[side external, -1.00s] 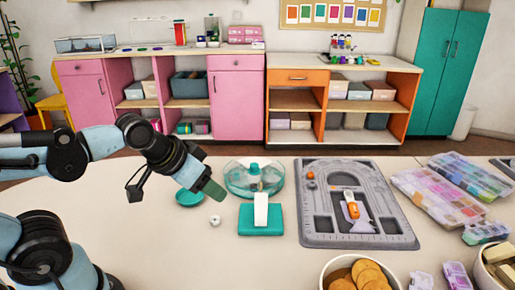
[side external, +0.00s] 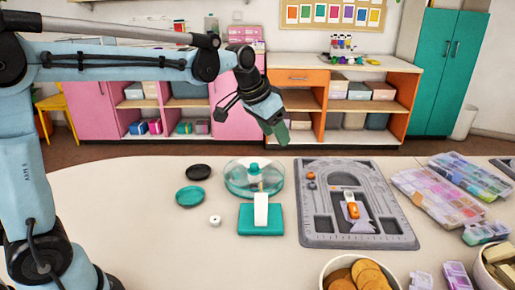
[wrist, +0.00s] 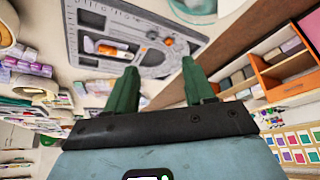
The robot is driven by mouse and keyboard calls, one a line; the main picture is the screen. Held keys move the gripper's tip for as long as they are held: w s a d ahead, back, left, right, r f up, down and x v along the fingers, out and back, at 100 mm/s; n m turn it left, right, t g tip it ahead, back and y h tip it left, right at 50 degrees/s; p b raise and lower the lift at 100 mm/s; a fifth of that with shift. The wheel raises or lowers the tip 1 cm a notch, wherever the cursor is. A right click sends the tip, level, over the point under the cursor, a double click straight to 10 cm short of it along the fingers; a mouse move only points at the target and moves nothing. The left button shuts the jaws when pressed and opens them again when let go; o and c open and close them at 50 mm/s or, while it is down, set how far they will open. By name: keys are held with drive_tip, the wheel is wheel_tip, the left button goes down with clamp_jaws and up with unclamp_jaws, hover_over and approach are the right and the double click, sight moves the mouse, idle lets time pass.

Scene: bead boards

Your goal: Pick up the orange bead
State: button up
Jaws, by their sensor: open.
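The orange bead (side external: 310,175) is small and rests at the upper left of the grey bead board (side external: 312,225). In the wrist view the orange bead (wrist: 168,41) shows beyond my fingers, near the board's edge. My gripper (side external: 281,134) is open and empty, raised above and to the left of the bead. In the wrist view its two green fingers (wrist: 160,86) stand apart with nothing between them. An orange-and-white tool (side external: 352,210) lies in the board's middle; it also shows in the wrist view (wrist: 108,50).
A round teal clear-lidded case (side external: 238,183) and a teal block with a white top (side external: 260,218) stand left of the board. A teal dish (side external: 189,196), black dish (side external: 198,172) and white bead (side external: 215,220) lie further left. Bead boxes (side external: 440,200) stand right; a cookie bowl (side external: 335,268) is in front.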

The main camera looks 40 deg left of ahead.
drive_tip(key=w+f+m+g, duration=0.1)
drive_tip(key=w+f, duration=0.5)
drive_tip(key=w, duration=0.5)
hover_over(308, 174)
drive_tip(key=s, duration=0.2)
drive_tip(key=shift+m+h, duration=0.3)
wheel_tip(308, 174, down, 7)
drive_tip(key=shift+w+r, duration=0.1)
drive_tip(key=shift+w, duration=0.05)
drive_tip(key=shift+s+a+x, duration=0.1)
drive_tip(key=shift+x, duration=1.25)
drive_tip(key=shift+s+a+x, duration=0.1)
drive_tip(key=shift+x, duration=1.25)
drive_tip(key=shift+c, duration=0.4)
clamp_jaws()
